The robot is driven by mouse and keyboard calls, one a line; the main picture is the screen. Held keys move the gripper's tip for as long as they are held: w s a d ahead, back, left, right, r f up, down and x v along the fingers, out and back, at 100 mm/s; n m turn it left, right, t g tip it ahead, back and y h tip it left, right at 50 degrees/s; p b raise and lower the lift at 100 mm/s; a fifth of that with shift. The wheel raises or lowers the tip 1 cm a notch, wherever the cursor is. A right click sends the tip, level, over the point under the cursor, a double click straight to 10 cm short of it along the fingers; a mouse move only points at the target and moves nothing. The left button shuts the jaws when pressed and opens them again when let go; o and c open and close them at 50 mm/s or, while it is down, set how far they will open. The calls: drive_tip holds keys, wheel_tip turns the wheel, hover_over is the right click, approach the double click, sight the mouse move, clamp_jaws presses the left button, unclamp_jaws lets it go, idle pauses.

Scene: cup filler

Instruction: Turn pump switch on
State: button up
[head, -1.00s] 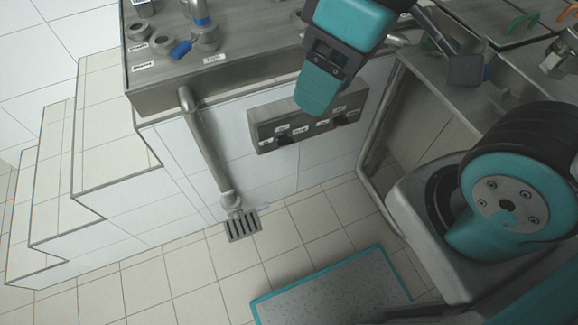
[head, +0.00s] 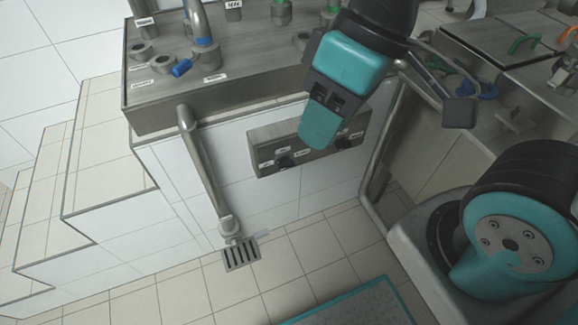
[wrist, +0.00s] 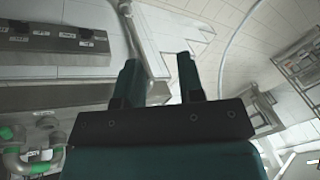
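A grey switch panel (head: 274,137) is mounted on the white tiled wall below the counter. It carries a left dark knob (head: 285,162) and a right dark knob (head: 343,143); its small labels are too small to read, so I cannot tell which is the pump switch. My gripper (head: 320,123) hangs in front of the panel in the head view and hides part of its middle. In the wrist view the two fingers of my gripper (wrist: 158,78) are apart with nothing between them. The panel (wrist: 50,45) lies to their left there.
A metal counter (head: 225,98) with pipes and a blue-handled valve (head: 181,68) is above the panel. A vertical pipe (head: 203,165) runs down to a floor drain (head: 241,254) left of it. Tiled steps (head: 95,215) are at left. Floor before the panel is clear.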

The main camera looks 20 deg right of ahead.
drive_tip(key=w+f+b, duration=0.1)
drive_tip(key=w+f, duration=0.1)
drive_tip(key=w+f+m+b, duration=0.1)
drive_tip(key=w+f+b, duration=0.1)
drive_tip(key=w+f+m+h+b, duration=0.1)
drive_tip(key=f, duration=0.2)
drive_tip(key=shift+w+d+t, duration=0.4)
clamp_jaws()
drive_tip(key=m+t+h+b, duration=0.3)
drive_tip(key=m+b, duration=0.2)
drive_tip(key=b, duration=0.3)
approach(292, 163)
drive_tip(key=b+x, duration=0.4)
drive_tip(key=x, duration=0.3)
drive_tip(key=shift+a, duration=0.1)
